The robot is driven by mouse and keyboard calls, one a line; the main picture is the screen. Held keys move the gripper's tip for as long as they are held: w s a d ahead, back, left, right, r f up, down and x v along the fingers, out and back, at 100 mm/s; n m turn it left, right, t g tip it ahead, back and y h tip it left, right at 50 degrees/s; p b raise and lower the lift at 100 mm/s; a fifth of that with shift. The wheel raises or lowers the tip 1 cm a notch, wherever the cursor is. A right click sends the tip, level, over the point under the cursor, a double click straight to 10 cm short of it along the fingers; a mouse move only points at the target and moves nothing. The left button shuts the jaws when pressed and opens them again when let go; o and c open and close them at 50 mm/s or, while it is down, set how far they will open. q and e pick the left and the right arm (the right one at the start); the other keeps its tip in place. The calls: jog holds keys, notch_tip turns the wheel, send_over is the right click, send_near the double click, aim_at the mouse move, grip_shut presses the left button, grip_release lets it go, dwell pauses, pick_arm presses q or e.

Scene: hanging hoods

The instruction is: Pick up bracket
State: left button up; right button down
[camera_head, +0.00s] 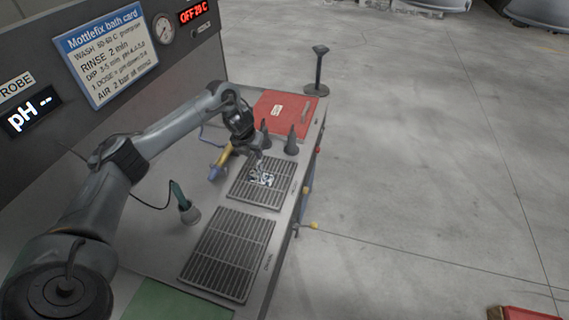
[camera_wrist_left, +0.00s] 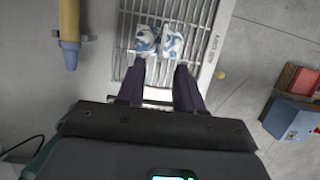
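A small blue-and-white mottled piece, which I take for the bracket (camera_head: 267,180), lies on the farther slatted grate (camera_head: 249,193). In the left wrist view it shows as two mottled lobes (camera_wrist_left: 171,43) just beyond my fingertips. My left gripper (camera_head: 259,169) is low over that grate, with its fingers pointing down at the bracket. In the left wrist view the fingers (camera_wrist_left: 160,66) stand apart, and I see no grip on the bracket. Part of the bracket may be hidden by the gripper. My right gripper is in neither view.
A nearer grate (camera_head: 228,254) is clear. A yellow-and-blue tool (camera_head: 221,162) lies left of the gripper. A green-handled probe (camera_head: 182,199) with a cable stands nearer. Dark cones (camera_head: 291,143) and a red mat (camera_head: 284,112) lie beyond. A panel wall rises at left.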

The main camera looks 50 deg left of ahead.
aim_at(260, 162)
pick_arm(q)
jog(key=x, duration=0.5)
jog(key=shift+w, duration=0.1)
jog(key=shift+w+a+f, duration=0.1)
jog(key=shift+w+f, duration=0.05)
jog(key=shift+f, duration=0.15)
jog(key=shift+b+x, duration=0.4)
jog(key=shift+x, duration=2.2)
jog(key=shift+w, duration=0.15)
grip_shut()
jog(key=shift+r, duration=0.1)
